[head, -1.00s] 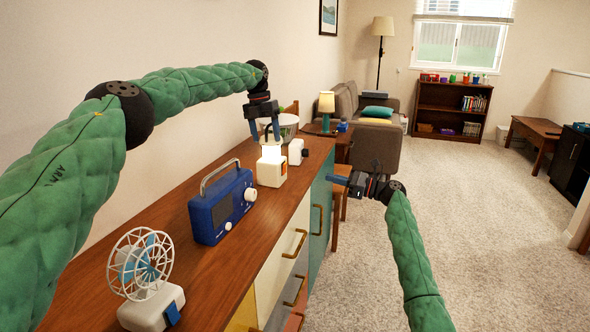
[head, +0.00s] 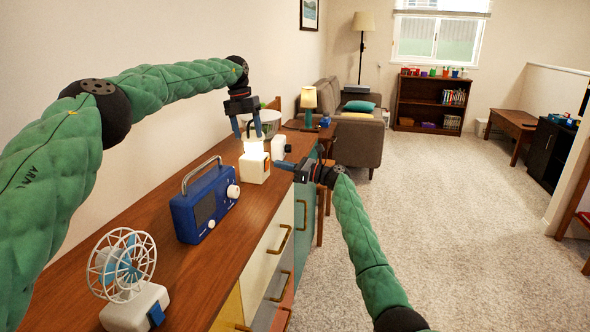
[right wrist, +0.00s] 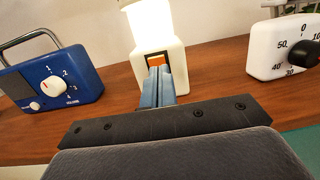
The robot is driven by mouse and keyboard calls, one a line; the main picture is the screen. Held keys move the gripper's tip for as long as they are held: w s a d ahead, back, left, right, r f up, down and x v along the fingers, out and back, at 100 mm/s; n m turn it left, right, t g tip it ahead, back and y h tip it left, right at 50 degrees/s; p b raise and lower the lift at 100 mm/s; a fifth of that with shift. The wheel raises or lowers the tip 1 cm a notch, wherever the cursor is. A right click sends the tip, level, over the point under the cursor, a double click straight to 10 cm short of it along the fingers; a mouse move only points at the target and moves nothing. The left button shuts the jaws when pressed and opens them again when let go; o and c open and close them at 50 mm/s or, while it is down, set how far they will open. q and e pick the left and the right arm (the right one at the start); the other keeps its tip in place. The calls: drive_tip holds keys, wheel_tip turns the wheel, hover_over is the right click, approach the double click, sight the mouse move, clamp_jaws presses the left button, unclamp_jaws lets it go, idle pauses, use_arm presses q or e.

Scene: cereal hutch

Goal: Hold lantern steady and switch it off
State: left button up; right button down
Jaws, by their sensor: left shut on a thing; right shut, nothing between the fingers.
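The lantern (head: 254,170) stands upright on the wooden cabinet top, a cream body with a glowing top. Its light is also bright in the right wrist view (right wrist: 150,22). My left gripper (head: 248,134) is above the lantern, shut on its handle, which is mostly hidden by the fingers. An orange switch (right wrist: 156,59) is on the lantern's front face. My right gripper (right wrist: 158,78) is shut and empty, its fingertips right in front of the switch's lower part. I cannot tell whether they touch it. In the head view the right gripper (head: 277,164) points left at the lantern.
A blue radio (head: 205,204) and a white fan (head: 125,275) stand nearer on the cabinet top (head: 195,262). Open carpet lies to the right.

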drive_tip(key=shift+x, duration=0.9)
drive_tip(key=shift+w+a+r, duration=0.15)
drive_tip(key=shift+a+r, duration=0.2)
drive_tip(key=shift+a, duration=0.1)
drive_tip(key=shift+f+h, duration=0.1)
drive_tip(key=shift+h, duration=0.3)
drive_tip(key=shift+a, duration=0.1)
use_arm(q)
drive_tip(key=shift+s+d, duration=0.1)
drive_tip(key=shift+f, duration=0.15)
use_arm(e)
drive_tip(key=r+v, duration=0.2)
drive_tip(key=v, duration=1.2)
drive_tip(key=shift+r, duration=0.4)
